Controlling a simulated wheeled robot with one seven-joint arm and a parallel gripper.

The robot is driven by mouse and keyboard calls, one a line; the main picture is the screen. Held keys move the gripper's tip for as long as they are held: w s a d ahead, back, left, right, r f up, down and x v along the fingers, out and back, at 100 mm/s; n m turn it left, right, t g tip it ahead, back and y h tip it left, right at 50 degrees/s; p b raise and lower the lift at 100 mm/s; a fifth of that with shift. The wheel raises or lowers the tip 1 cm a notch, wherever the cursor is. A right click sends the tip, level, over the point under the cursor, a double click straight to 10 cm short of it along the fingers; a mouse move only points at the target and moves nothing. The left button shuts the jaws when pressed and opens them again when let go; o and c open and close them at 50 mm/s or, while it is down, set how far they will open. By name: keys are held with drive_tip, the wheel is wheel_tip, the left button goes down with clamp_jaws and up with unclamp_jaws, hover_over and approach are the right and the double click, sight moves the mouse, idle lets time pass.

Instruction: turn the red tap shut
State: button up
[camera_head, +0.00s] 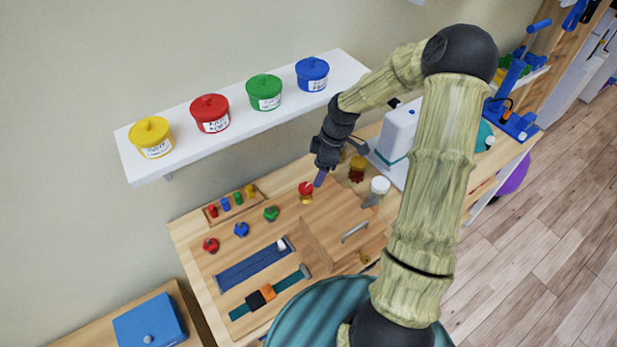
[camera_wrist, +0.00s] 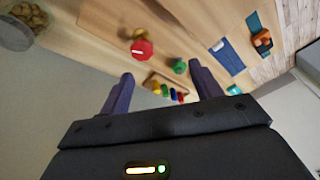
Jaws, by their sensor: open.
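The red tap (camera_head: 305,188) stands on the wooden bench board, with a red handle on a brass-coloured body. In the wrist view the red tap (camera_wrist: 141,48) shows as a red many-sided handle with a white mark. My gripper (camera_head: 320,180) is just to the right of the tap and above the board in the head view. In the wrist view my gripper (camera_wrist: 162,72) has its two purple fingers spread apart with nothing between them. The tap lies beyond the fingertips, apart from them.
Green (camera_head: 270,213), blue (camera_head: 241,229) and red (camera_head: 211,245) knobs sit left of the tap. A peg tray (camera_head: 210,222) lies behind them. A white-lidded jar (camera_head: 380,186) and a white machine (camera_head: 398,130) stand to the right. A white shelf (camera_head: 180,165) with several coloured pots hangs above.

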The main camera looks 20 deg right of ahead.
sight(306, 187)
drive_tip(key=shift+w+d+f+n+y+p, duration=0.1)
drive_tip(key=shift+w+d+n+y+p, duration=0.25)
drive_tip(key=shift+w+d+n, duration=0.4)
drive_tip(key=shift+w+d+n+y+p, duration=0.15)
drive_tip(key=shift+w+d+n+y, duration=0.25)
drive_tip(key=shift+w, duration=0.5)
drive_tip(key=shift+f, duration=0.1)
drive_tip(key=p+x, duration=0.1)
drive_tip(key=x, duration=0.3)
drive_tip(key=p+x, duration=0.1)
drive_tip(key=x, duration=0.7)
drive_tip(key=shift+w+p, duration=0.3)
drive_tip(key=shift+p, duration=0.1)
drive_tip(key=shift+t, duration=0.3)
drive_tip(key=c, duration=1)
